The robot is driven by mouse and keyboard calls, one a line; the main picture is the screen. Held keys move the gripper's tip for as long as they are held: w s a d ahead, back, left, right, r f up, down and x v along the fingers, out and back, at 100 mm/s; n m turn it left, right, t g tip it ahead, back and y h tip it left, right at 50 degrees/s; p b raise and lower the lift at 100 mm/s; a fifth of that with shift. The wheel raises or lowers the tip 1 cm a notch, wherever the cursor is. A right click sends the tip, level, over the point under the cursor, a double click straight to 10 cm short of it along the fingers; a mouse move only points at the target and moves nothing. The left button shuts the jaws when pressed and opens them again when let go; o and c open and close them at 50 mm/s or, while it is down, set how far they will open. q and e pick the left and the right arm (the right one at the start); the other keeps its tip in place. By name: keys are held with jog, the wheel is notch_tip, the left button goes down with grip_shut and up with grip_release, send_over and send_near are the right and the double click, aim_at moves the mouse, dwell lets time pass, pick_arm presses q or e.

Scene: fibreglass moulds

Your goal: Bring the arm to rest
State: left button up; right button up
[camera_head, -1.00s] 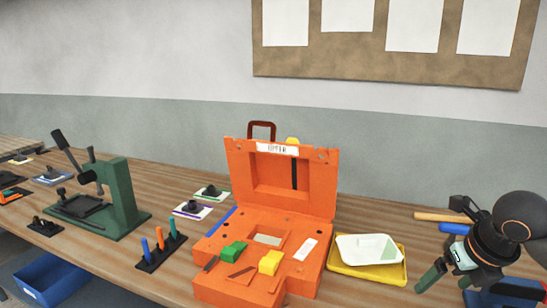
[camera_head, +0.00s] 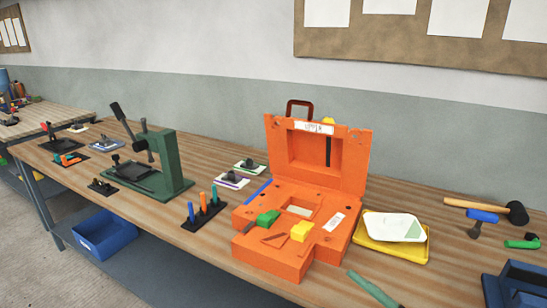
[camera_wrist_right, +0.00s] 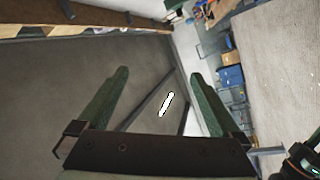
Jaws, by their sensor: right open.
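My right gripper shows in the right wrist view (camera_wrist_right: 160,75), with its two green fingers wide apart and nothing between them. The rest of the right arm is out of the head view. My left gripper is not clearly in any view.
The bench (camera_head: 100,187) carries an open orange case (camera_head: 318,235), a yellow tray (camera_head: 362,243) with a white dish (camera_head: 395,227), a green press (camera_head: 174,165) and a mallet (camera_head: 478,205). A blue bin (camera_head: 103,233) sits below.

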jog(key=s+d+f+m+t+h, duration=0.2)
jog(key=d+f+m+h, duration=0.2)
jog(key=f+m+h, duration=0.65)
jog(key=s+f+m+g+h+p, duration=0.1)
jog(key=s+f+m+g, duration=0.5)
jog(key=s+f, duration=0.6)
notch_tip(320, 180, down, 4)
jog(key=shift+a+f+m+g+h, duration=0.2)
jog(key=shift+m+g+h, duration=0.25)
jog(key=shift+m, duration=0.4)
